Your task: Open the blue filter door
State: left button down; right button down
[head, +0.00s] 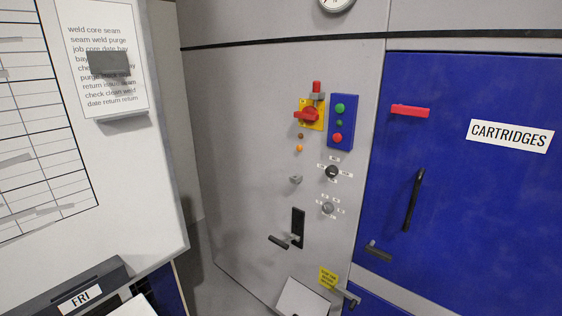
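The blue filter door (460,200) fills the right of the head view and looks closed, with its left edge against the grey panel. It carries a white CARTRIDGES label (510,135), a red bar (410,111) near its upper left and a black upright pull handle (413,200). A dark lever (378,251) sits at its lower left corner. The right part of the door is cut off by the picture edge. Neither of my grippers shows in this view.
The grey panel (250,130) left of the door has a red rotary switch (308,115), a blue button box (340,122), knobs and a black lever handle (290,241). A second handle (347,296) projects below. A whiteboard (150,190) stands at left.

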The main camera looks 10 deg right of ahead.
aim_at(465, 198)
jog(key=z, duration=1.6)
